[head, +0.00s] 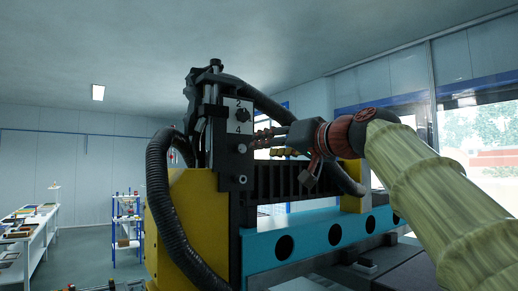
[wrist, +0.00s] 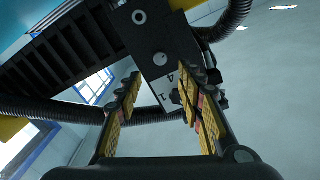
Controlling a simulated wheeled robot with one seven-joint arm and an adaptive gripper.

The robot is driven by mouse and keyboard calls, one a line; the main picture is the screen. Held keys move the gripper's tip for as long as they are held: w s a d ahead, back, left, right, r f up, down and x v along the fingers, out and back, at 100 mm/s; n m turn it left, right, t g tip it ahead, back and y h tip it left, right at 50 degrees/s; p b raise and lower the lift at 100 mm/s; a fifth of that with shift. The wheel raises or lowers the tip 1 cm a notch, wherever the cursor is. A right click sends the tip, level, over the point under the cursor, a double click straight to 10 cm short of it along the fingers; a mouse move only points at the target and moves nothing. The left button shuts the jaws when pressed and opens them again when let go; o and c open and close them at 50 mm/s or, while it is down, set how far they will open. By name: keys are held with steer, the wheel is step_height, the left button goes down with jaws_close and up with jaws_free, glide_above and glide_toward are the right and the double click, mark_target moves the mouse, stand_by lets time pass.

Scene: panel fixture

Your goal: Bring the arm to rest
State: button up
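My gripper (head: 262,144) is at the end of my arm, which reaches in from the right in the head view. Its tips are close to the right side of a small panel (head: 231,104) with a dark knob (head: 242,115) and the digits 2 and 4. In the wrist view my gripper (wrist: 160,90) is open, its two yellow-padded fingers well apart with nothing held between them. The panel (wrist: 168,93) and its knob (wrist: 160,59) show ahead, beyond the fingers. I cannot tell whether a fingertip touches the panel.
A yellow machine housing (head: 190,215) with a thick black hose (head: 160,200) stands left of my gripper. A blue beam (head: 310,238) with round holes runs below my arm. A white bench (head: 38,235) and a blue-framed shelf (head: 127,220) are far left, with open floor between.

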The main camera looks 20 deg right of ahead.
steer(key=shift+s+d, duration=0.15)
steer(key=shift+s, duration=0.3)
steer(key=w+d+f+m+g+h, duration=0.1)
steer(key=d+f, duration=0.1)
steer(key=f, duration=0.5)
steer(key=w+d+f+m+g+h, duration=0.1)
steer(key=w+d+f+g, duration=0.1)
steer(key=f, duration=0.5)
steer(key=s+f+g+h, duration=0.1)
steer(key=s+f+g, duration=0.15)
steer(key=f, duration=0.55)
steer(key=s+f+g+h, duration=0.1)
steer(key=s+f, duration=0.2)
steer(key=f, duration=0.6)
steer(key=s+a+f+n+g, duration=0.1)
steer(key=s+a+f+g, duration=0.1)
steer(key=s+f, duration=1.1)
steer(key=s+a+f+n+g+h, duration=0.1)
steer(key=s+a+f, duration=0.4)
steer(key=s+f, duration=0.9)
steer(key=shift+s+a+f+n+g+h, duration=0.3)
steer(key=shift+f+n+g, duration=0.3)
steer(key=shift+f+g, duration=0.55)
